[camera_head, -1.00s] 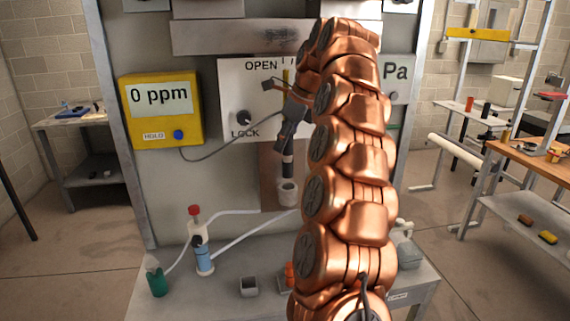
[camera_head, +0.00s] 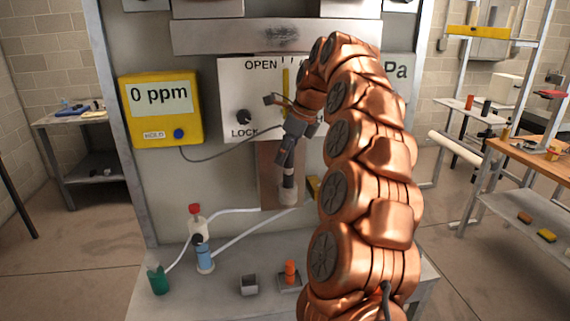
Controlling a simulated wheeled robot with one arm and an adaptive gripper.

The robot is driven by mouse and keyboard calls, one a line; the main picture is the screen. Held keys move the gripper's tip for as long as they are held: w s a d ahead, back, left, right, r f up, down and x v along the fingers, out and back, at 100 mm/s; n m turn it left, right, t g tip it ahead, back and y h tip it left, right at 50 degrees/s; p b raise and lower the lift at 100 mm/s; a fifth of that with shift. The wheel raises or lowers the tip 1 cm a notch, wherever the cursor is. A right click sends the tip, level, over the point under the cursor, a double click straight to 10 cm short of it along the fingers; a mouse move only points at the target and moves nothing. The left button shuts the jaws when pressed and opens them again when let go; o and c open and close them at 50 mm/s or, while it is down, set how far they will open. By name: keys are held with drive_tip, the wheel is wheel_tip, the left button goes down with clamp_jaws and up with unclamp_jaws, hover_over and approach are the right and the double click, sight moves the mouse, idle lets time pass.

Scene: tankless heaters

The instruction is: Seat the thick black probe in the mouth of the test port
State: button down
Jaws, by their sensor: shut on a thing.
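The thick black probe (camera_head: 288,181) hangs nearly upright below my gripper (camera_head: 286,158), with a pale band around it. My gripper is shut on its upper part. The test port (camera_head: 288,200) is a pale grey cup-like fitting in front of a brown panel, directly below the probe. The probe's lower end meets the port's mouth in this view. I cannot tell how deep it sits. A grey cable runs from the yellow 0 ppm meter (camera_head: 161,108) toward the probe's top. My copper arm hides the area to the right.
The OPEN/LOCK panel (camera_head: 237,92) with a black knob (camera_head: 243,117) is behind my gripper. White tubes slope up toward the port.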

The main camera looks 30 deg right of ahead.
drive_tip(key=shift+f+p, duration=0.45)
drive_tip(key=shift+f, duration=1.05)
drive_tip(key=shift+f, duration=0.2)
drive_tip(key=c, duration=0.9)
unclamp_jaws()
drive_tip(key=shift+r, duration=0.15)
drive_tip(key=shift+s+d+r+b, duration=0.2)
drive_tip(key=shift+r+b, duration=0.15)
drive_tip(key=shift+r, duration=0.3)
drive_tip(key=shift+b+v, duration=0.75)
drive_tip(key=shift+v, duration=2.15)
drive_tip(key=p, duration=0.4)
approach(285, 164)
drive_tip(key=shift+w+d+r, duration=0.25)
drive_tip(key=shift+d+r, duration=0.3)
drive_tip(key=shift+d, duration=0.15)
